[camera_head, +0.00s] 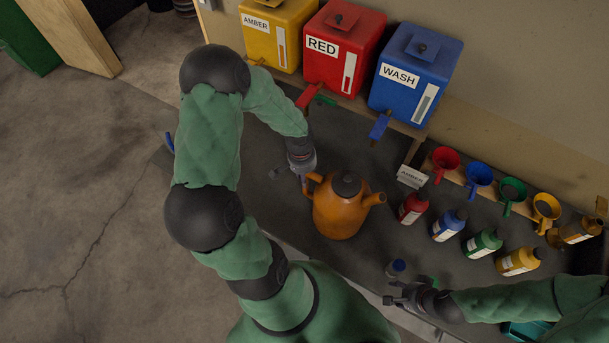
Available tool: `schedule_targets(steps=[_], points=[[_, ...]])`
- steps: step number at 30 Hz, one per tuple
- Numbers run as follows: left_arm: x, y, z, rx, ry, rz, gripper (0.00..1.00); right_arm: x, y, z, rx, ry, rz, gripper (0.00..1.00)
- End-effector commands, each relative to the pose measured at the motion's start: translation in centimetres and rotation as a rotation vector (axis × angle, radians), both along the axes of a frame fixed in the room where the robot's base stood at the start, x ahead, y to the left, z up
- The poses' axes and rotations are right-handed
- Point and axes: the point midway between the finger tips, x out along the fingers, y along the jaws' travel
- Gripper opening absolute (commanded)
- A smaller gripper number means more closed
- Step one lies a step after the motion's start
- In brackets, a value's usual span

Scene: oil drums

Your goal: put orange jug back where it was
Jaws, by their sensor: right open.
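The orange jug (342,208), with a dark lid, a spout to the right and a handle to the left, appears upright on the dark bench top. My left gripper (304,182) is at the jug's handle, its fingers partly hidden by the wrist and handle. I cannot tell if they are closed on it.
Yellow AMBER (277,35), RED (342,50) and blue WASH (415,75) tanks with taps stand behind. Coloured funnels (479,177), an AMBER card (411,176) and several bottles (449,225) fill the right. Bench left of the jug looks mostly clear.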

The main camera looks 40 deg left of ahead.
Motion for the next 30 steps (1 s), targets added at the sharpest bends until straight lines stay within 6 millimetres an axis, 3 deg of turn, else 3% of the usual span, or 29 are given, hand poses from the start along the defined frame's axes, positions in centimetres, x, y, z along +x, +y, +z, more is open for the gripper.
schedule_targets(steps=[14,30], points=[[0.0,0.0,0.6,0.000,-0.001,0.000,0.47,0.0,0.0,0.6,0.000,0.000,0.000,0.44],[-0.1,0.9,10.2,0.002,-0.004,0.000,0.47,0.0,0.0,-0.2,0.000,0.000,0.000,0.44]])
